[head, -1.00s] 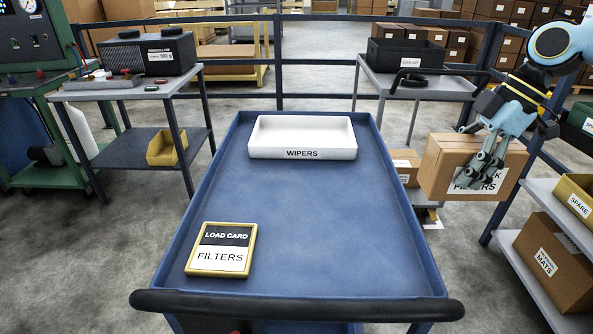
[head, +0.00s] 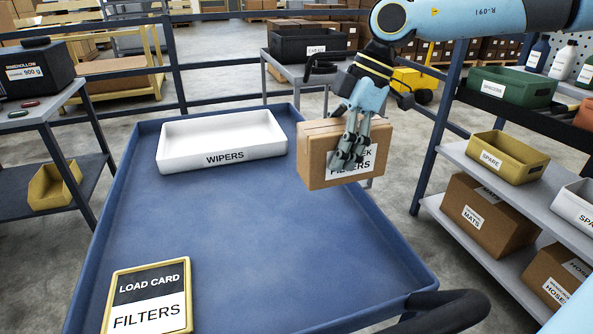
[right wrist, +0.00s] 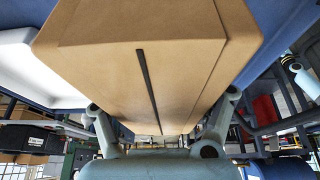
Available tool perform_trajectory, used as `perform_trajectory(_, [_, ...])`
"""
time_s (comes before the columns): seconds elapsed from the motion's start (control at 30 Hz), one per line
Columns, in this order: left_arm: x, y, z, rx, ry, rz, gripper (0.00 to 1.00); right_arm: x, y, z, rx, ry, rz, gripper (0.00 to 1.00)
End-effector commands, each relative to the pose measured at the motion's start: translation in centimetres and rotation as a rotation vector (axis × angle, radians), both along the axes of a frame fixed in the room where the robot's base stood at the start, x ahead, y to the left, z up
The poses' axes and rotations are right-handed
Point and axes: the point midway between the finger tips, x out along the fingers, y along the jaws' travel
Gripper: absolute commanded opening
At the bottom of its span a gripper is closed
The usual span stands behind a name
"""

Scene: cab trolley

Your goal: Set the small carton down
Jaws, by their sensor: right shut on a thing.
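The small carton (head: 322,177) is a brown cardboard box with a white label that reads FILTERS in its lower line. My right gripper (head: 348,158) is shut on it, its fingers over the labelled face. The carton is held at the right edge of the blue trolley (head: 245,225), and appears to be above the deck. In the right wrist view the carton (right wrist: 150,75) fills the middle, between the fingers of the right gripper (right wrist: 160,125). The fingers hide part of the label. My left gripper is not in view.
A white WIPERS tray (head: 222,145) stands at the trolley's far end. A LOAD CARD frame (head: 113,287) reading FILTERS lies at the near left. The deck between them is bare. A shelf rack (head: 445,213) with bins stands at the right.

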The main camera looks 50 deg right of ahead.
Motion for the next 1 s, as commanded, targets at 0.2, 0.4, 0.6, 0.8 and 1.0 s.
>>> perform_trajectory(0.2, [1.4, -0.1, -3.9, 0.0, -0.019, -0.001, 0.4, 1.6, 3.7, -2.6, 0.015, -0.006, -0.001, 0.22])
perform_trajectory(0.4, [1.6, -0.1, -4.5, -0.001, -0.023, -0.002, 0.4, 2.4, 5.7, -3.6, 0.008, -0.004, -0.002, 0.22])
perform_trajectory(0.6, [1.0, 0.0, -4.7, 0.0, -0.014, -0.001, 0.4, 2.6, 6.2, -4.2, 0.005, 0.0, -0.002, 0.22])
perform_trajectory(0.8, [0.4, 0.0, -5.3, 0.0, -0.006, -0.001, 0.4, 2.5, 6.2, -7.2, 0.006, 0.002, -0.003, 0.22])
perform_trajectory(1.0, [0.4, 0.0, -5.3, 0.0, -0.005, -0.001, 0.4, 2.6, 6.1, -7.9, 0.002, -0.002, -0.001, 0.22])
